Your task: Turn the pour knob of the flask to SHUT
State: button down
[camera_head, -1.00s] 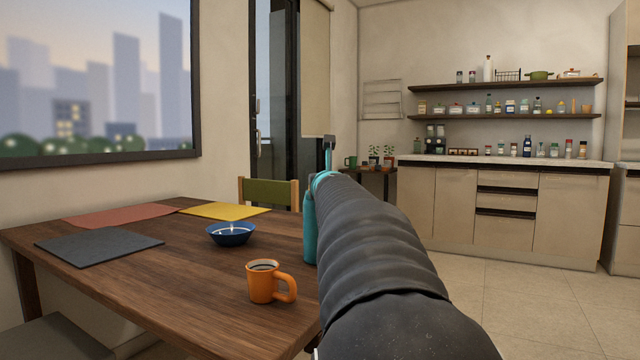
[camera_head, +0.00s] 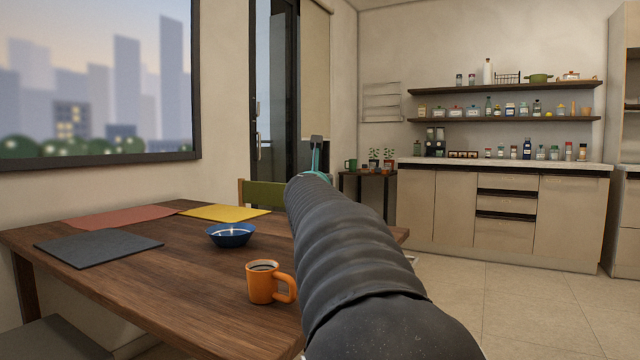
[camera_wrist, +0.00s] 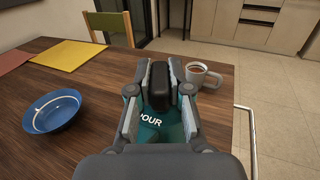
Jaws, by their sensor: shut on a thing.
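The flask (camera_wrist: 150,133) is teal with the word POUR in white on its top, seen from above in the wrist view. A black knob (camera_wrist: 160,92) stands up from it, between my fingers. My gripper (camera_wrist: 160,72) is shut on this knob, a finger on each side. My fingers cover parts of the flask top, and no SHUT mark is visible. In the head view my arm hides the flask, and only the upper part of my gripper (camera_head: 316,158) shows beyond it.
On the wooden table (camera_head: 160,275) are a blue bowl (camera_head: 231,235), an orange mug (camera_head: 262,284) and several flat mats. In the wrist view a grey mug (camera_wrist: 203,78) stands close behind my right finger. A green-backed chair (camera_head: 265,193) stands behind the table.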

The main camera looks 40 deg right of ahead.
jog(key=m+g+h, duration=0.1)
jog(key=m+g, duration=0.1)
jog(key=m+g+h, duration=0.1)
jog(key=g+h, duration=0.1)
jog(key=g, duration=0.1)
jog(key=shift+w+m+h, duration=0.15)
jog(key=shift+m+h, duration=0.15)
jog(key=shift+m, duration=0.1)
jog(key=m+g+p, duration=0.1)
jog(key=m+g, duration=0.1)
jog(key=g, duration=0.1)
jog(key=m+g+h+p, duration=0.1)
jog(key=m+g+p, duration=0.1)
jog(key=g, duration=0.2)
jog(key=shift+r+m+h, duration=0.15)
jog(key=shift+m+h, duration=0.15)
jog(key=m+g+p, duration=0.2)
jog(key=g, duration=0.2)
jog(key=m+g+y+p, duration=0.1)
jog(key=m+g+p, duration=0.2)
jog(key=shift+g, duration=0.4)
jog(key=m+g+y+p, duration=0.2)
jog(key=g, duration=0.1)
jog(key=shift+p, duration=0.3)
jog(key=shift+s+m, duration=0.2)
jog(key=shift+m, duration=0.1)
jog(key=c, duration=1.1)
grip_release()
jog(key=shift+f+b, duration=0.25)
jog(key=shift+b, duration=0.1)
